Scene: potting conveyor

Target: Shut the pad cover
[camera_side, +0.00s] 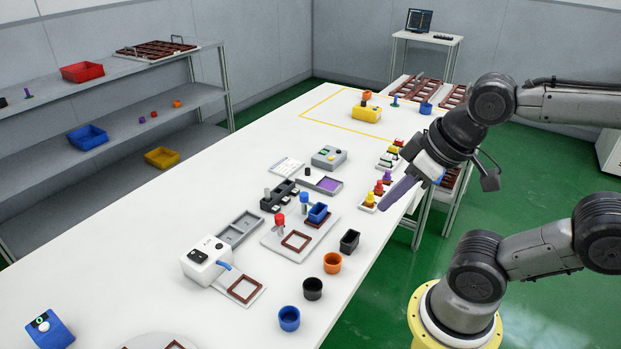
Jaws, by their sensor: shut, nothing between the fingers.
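A small grey pad case (339,191) lies on the white table near the middle, with a purple pad surface (328,184) showing uncovered. A separate cover is too small to make out clearly. My gripper (384,206) is to the right of the pad case, above the table's right edge. Its long purple fingers point down and left, shut together with nothing visible between them. It is apart from the pad case.
A grey device (329,156) and a white card (286,167) are behind the pad case. A black block rack (279,196) and a white board (281,247) with red and blue stamps stand in front. Small racks of coloured pieces (370,201) line the right edge.

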